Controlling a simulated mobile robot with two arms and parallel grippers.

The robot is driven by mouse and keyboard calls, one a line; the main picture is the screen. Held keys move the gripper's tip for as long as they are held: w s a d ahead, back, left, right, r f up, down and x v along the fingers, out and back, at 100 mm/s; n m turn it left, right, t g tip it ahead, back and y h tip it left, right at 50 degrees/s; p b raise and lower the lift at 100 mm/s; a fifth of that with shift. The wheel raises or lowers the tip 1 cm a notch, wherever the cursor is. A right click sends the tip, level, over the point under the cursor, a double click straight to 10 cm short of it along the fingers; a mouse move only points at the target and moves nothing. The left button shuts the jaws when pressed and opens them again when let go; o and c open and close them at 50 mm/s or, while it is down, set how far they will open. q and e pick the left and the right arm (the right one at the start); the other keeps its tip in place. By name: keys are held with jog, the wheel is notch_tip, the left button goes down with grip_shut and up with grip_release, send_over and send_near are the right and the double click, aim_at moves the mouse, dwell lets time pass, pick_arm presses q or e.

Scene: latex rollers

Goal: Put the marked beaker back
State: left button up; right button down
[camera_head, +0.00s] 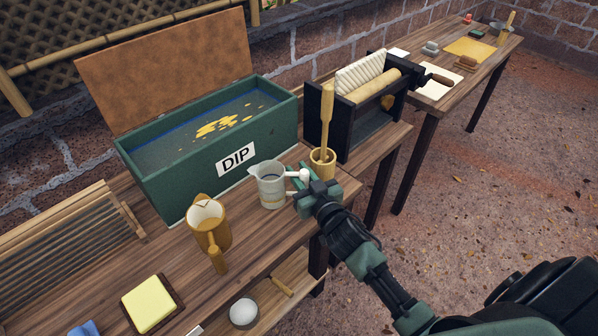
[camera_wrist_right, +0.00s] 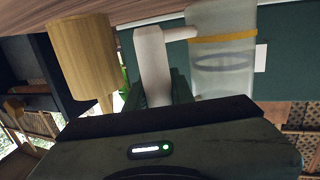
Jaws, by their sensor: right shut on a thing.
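The marked beaker (camera_head: 270,188) is pale and cloudy, with a spout at its left and coloured bands around its body. It is upright in front of the DIP tank, at or just above the tabletop; I cannot tell which. My right gripper (camera_head: 304,180) is at its right side, shut on its pale handle. In the right wrist view the beaker (camera_wrist_right: 222,75) shows an ochre band and a dark oval mark, with its handle (camera_wrist_right: 153,62) at the jaws. My left gripper is not in view.
A green tank (camera_head: 172,184) labelled DIP stands behind the beaker. A wooden cup (camera_head: 323,168) with a paddle is close to my right gripper. An ochre jug (camera_head: 208,228) is left of the beaker. A roller press (camera_head: 350,125) stands behind the cup.

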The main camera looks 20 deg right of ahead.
aim_at(307, 185)
jog(key=shift+f+b, duration=0.35)
jog(key=shift+f, duration=0.1)
jog(key=c, duration=1.1)
grip_release()
jog(key=shift+s+d+r+b, duration=0.1)
jog(key=shift+s+r+b, duration=0.1)
jog(key=shift+s, duration=1.8)
jog(key=shift+s+d+r+b, duration=0.1)
jog(key=shift+s+b, duration=0.1)
jog(key=shift+s, duration=1.75)
